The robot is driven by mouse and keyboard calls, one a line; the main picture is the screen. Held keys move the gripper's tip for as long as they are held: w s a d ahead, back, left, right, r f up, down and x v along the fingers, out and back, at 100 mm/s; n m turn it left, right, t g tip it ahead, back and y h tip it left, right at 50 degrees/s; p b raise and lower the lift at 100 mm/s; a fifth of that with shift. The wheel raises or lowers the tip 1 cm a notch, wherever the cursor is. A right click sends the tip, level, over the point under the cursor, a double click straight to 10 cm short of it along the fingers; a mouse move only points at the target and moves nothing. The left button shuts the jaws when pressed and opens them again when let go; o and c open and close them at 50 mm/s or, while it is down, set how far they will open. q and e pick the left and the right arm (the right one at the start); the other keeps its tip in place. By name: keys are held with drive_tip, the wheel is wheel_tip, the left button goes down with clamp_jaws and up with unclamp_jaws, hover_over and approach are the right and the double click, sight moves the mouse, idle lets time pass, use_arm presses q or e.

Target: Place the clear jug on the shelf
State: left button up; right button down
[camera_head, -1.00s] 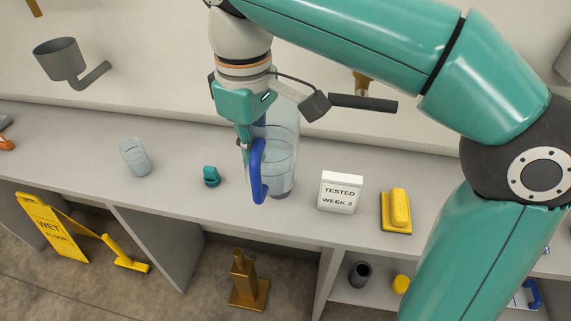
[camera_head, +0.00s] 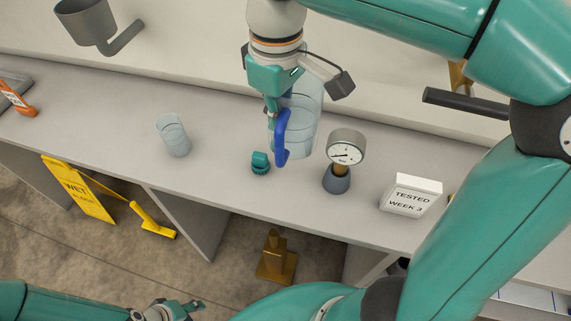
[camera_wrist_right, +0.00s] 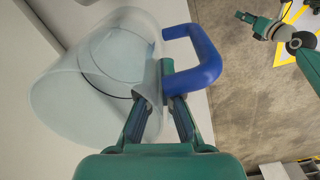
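The clear jug (camera_head: 303,113) with a blue handle (camera_head: 281,138) is upright at the counter, beyond the teal cap. My right gripper (camera_head: 272,118) is shut on the jug by its handle. In the right wrist view the jug (camera_wrist_right: 90,80) lies left of the fingers, and the blue handle (camera_wrist_right: 205,62) passes at the fingertips. I cannot tell whether the jug's base touches the counter. My left gripper (camera_head: 188,305) is low at the left, away from the jug; its finger opening is unclear. A shelf space under the counter (camera_head: 530,301) is mostly hidden by my right arm.
On the counter (camera_head: 100,125) stand a clear cup (camera_head: 173,136), a teal cap (camera_head: 260,163), a gauge (camera_head: 345,152) and a "TESTED WEEK 3" sign (camera_head: 410,196). A grey holder (camera_head: 85,22) is on the wall. A yellow wet-floor sign (camera_head: 78,188) and brass object (camera_head: 276,260) are below.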

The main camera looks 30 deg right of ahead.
wheel_tip(320, 180, down, 14)
drive_tip(key=b, duration=0.1)
idle(0.4)
drive_tip(key=c, duration=1.3)
unclamp_jaws()
drive_tip(key=shift+f, duration=0.1)
